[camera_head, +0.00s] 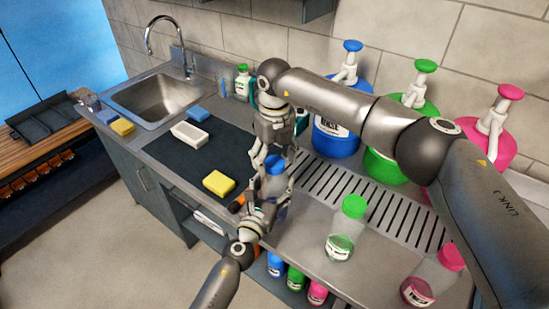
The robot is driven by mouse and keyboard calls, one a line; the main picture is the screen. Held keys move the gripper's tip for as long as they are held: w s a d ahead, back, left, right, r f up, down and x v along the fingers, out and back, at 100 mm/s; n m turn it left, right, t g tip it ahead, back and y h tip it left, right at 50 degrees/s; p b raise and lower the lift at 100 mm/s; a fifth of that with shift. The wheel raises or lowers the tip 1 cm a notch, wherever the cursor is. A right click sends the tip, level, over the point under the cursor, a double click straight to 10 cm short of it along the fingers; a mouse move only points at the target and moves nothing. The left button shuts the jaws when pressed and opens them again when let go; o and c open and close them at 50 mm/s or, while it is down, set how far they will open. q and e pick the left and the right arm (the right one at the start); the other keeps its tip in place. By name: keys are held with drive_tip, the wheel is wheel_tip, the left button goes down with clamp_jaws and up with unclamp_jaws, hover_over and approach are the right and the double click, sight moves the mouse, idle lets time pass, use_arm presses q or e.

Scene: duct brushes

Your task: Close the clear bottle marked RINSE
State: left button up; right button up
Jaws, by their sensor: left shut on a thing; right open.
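A small bottle with a blue cap (274,166) stands on the counter, mostly hidden by my grippers; its clear body (283,190) shows a little at the side. Its label cannot be read. My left gripper (267,200) is shut on this bottle's body from the front. My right gripper (273,150) points down from above, open, with its fingers close to the blue cap. I cannot tell whether it touches the cap, or whether the cap is seated.
A green-capped bottle (345,230) and a pink-capped bottle (434,278) stand to the right. Blue (337,130), green (402,140) and pink (486,140) pump bottles line the wall behind a slotted drain (350,190). A yellow sponge (218,183) lies left on the dark mat (190,165).

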drive_tip(key=shift+r, duration=0.1)
wheel_tip(320, 180, up, 12)
idle(0.5)
use_arm(q)
drive_tip(key=o, duration=2.1)
drive_tip(key=shift+c, duration=0.2)
drive_tip(key=shift+s, duration=0.1)
drive_tip(key=v, duration=1.1)
drive_tip(key=shift+s+a, duration=0.2)
drive_tip(key=shift+s, duration=0.15)
